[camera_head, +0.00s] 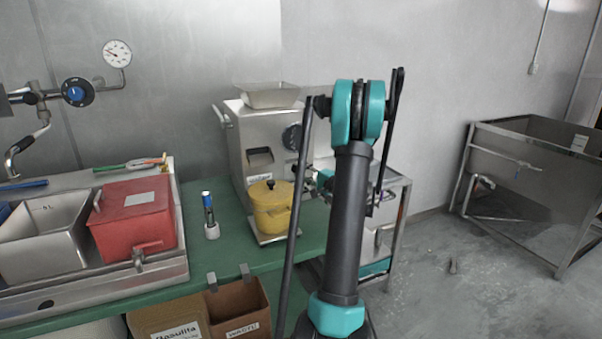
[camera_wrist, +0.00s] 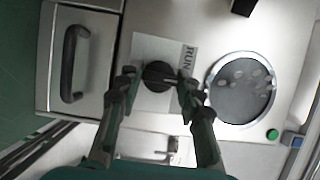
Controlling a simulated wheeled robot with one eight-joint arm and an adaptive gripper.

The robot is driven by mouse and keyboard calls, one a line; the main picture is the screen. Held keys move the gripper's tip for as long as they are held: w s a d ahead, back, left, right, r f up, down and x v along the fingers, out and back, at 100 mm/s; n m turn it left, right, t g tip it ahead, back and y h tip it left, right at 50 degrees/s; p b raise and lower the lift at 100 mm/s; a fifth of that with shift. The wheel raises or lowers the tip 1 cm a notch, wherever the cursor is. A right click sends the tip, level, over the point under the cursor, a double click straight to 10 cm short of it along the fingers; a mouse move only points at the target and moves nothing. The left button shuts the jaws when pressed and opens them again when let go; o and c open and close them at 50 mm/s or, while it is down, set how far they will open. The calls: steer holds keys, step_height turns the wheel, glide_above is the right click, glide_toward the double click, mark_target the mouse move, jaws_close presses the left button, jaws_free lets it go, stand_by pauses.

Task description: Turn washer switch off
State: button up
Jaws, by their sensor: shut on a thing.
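In the wrist view, the washer switch (camera_wrist: 159,74) is a round black knob on a pale plate with the word RUN printed beside it. My gripper (camera_wrist: 158,84) has one finger on each side of the knob and is shut on it. The plate sits on the metal front panel of the washer (camera_wrist: 188,28).
In the head view, a grinder (camera_head: 237,150) and yellow pot (camera_head: 271,212) stand on the green table (camera_head: 208,258). Floor at right is mostly clear.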

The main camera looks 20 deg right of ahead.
stand_by(0.3)
steer(key=o, duration=1.2)
steer(key=shift+c, duration=0.2)
steer(key=shift+s+d, duration=0.1)
steer(key=v, duration=1.1)
steer(key=shift+s, duration=0.4)
steer(key=shift+d+f, duration=0.1)
steer(key=shift+d, duration=0.1)
